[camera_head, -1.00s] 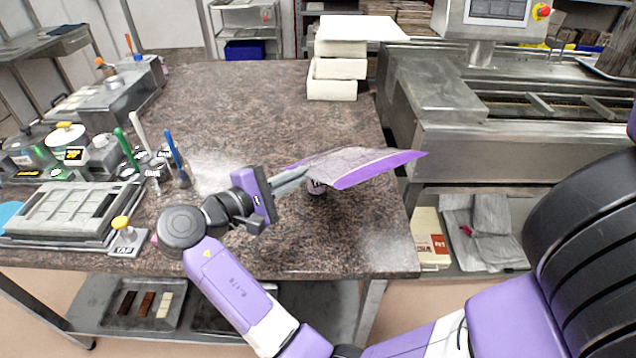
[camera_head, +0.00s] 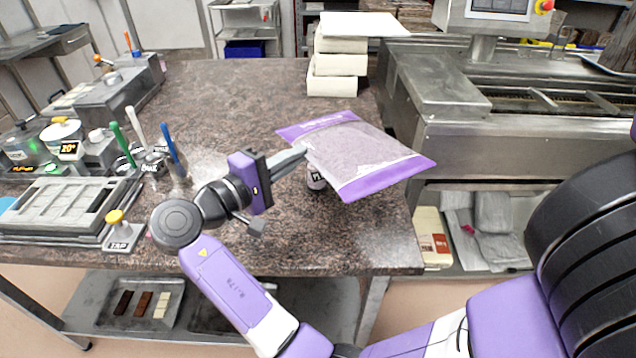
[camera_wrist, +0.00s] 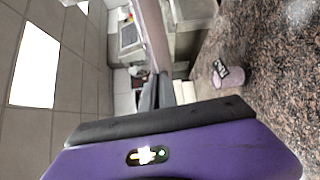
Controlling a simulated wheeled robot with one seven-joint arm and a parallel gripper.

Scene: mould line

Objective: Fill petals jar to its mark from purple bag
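The purple bag (camera_head: 362,150) is a flat clear pouch with purple bands at both ends, held over the right part of the granite table. My gripper (camera_head: 298,156) is shut on the bag's left side; its fingers show in the wrist view (camera_wrist: 158,92), with the bag seen edge-on (camera_wrist: 155,38) beyond them. A small jar with a dark label (camera_head: 316,178) stands upright on the table, just under the bag's left part. The bag hides the jar's top in the head view. The jar also shows in the wrist view (camera_wrist: 232,76). Its fill level cannot be told.
A tray mould (camera_head: 70,208), a TAP block (camera_head: 122,232) and holders with coloured tools (camera_head: 150,160) stand on the table's left. White boxes (camera_head: 337,70) are stacked at the back. A steel machine (camera_head: 500,130) borders the right. The table's middle is clear.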

